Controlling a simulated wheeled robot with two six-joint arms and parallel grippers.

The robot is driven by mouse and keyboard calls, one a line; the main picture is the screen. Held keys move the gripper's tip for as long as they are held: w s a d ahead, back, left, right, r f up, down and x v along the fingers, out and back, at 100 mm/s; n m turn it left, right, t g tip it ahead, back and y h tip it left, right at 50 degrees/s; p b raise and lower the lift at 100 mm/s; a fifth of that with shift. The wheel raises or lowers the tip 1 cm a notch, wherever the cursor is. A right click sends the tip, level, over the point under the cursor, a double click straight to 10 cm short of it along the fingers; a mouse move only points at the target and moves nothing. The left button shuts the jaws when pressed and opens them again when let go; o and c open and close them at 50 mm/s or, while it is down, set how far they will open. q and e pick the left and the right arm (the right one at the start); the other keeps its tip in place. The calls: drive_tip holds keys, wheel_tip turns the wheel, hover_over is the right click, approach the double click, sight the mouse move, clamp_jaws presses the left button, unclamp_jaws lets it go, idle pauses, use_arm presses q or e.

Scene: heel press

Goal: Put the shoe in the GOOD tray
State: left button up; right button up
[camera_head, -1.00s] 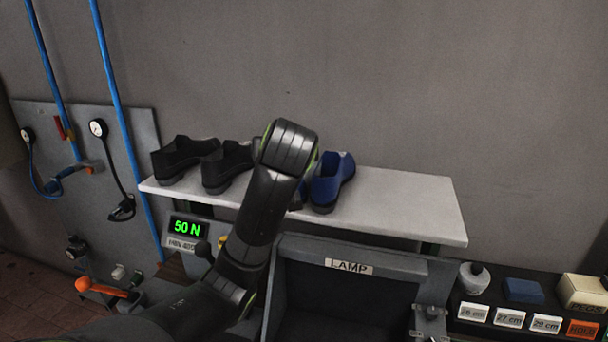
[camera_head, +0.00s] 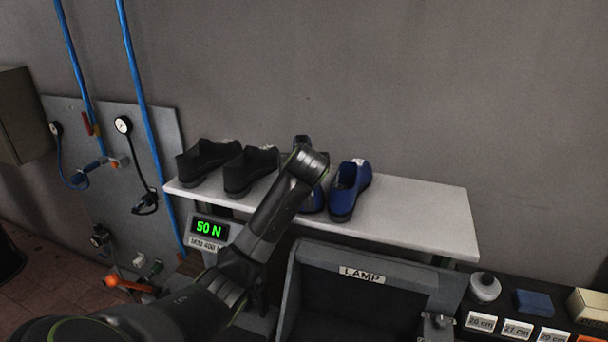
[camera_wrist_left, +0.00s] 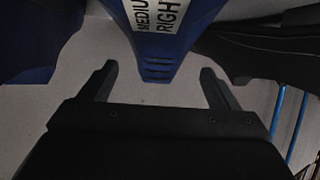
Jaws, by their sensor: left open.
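Two blue shoes stand on the white shelf in the head view. The right-hand blue shoe (camera_head: 347,190) is in clear view; the other blue shoe (camera_head: 303,141) is partly hidden behind my left arm. In the left wrist view, a blue shoe (camera_wrist_left: 160,45) with a label reading "MEDIU…" and "RIGHT" lies just ahead of my open left gripper (camera_wrist_left: 158,71), centred between its fingertips. I see nothing gripped. My right gripper and a tray marked GOOD are not in view.
Black shoes (camera_head: 250,170) stand left of the blue ones on the white shelf (camera_head: 425,215). Blue hoses (camera_head: 140,90) hang at left.

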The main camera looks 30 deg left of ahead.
use_arm(q)
drive_tip(key=x, duration=0.1)
drive_tip(key=p+x, duration=0.1)
drive_tip(key=x, duration=0.1)
drive_tip(key=shift+w+d, duration=0.15)
drive_tip(key=shift+d, duration=0.1)
drive_tip(key=shift+w+a+f+p, duration=0.25)
drive_tip(key=shift+w+p, duration=0.05)
drive_tip(key=shift+p, duration=0.05)
